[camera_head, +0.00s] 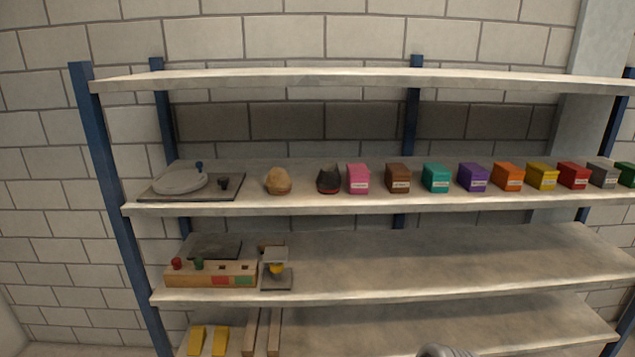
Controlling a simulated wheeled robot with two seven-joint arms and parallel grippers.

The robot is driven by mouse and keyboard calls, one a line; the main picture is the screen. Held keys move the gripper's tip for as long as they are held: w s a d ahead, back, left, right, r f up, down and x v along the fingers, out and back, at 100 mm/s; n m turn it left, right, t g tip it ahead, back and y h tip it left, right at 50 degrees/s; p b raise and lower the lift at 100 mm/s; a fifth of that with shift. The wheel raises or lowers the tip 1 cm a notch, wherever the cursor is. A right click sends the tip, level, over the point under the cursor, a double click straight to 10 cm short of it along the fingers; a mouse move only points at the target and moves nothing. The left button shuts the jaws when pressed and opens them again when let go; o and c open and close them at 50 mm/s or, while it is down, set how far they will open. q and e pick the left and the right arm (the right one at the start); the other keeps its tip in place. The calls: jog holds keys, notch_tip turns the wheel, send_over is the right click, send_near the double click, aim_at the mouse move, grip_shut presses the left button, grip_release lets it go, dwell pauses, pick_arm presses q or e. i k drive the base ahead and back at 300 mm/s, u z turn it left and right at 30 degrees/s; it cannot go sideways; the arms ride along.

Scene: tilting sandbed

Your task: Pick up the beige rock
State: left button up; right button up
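The beige rock (278,181) sits on the upper middle shelf (300,207), left of centre. It is a rounded tan lump, with a clear gap on both sides. To its right is a dark rock-like object (328,178) with a reddish lower edge. Neither of my grippers is in view, and nothing touches the beige rock.
A flat board with a grey disc (180,181) lies left of the rock. A row of coloured boxes starts with a pink one (358,179). Another shelf board (330,78) runs above. The lower shelf holds a wooden panel (210,274); its right side is bare.

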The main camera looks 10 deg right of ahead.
aim_at(279, 183)
jog(key=z, duration=0.1)
jog(key=i, duration=0.85)
jog(key=u, duration=0.15)
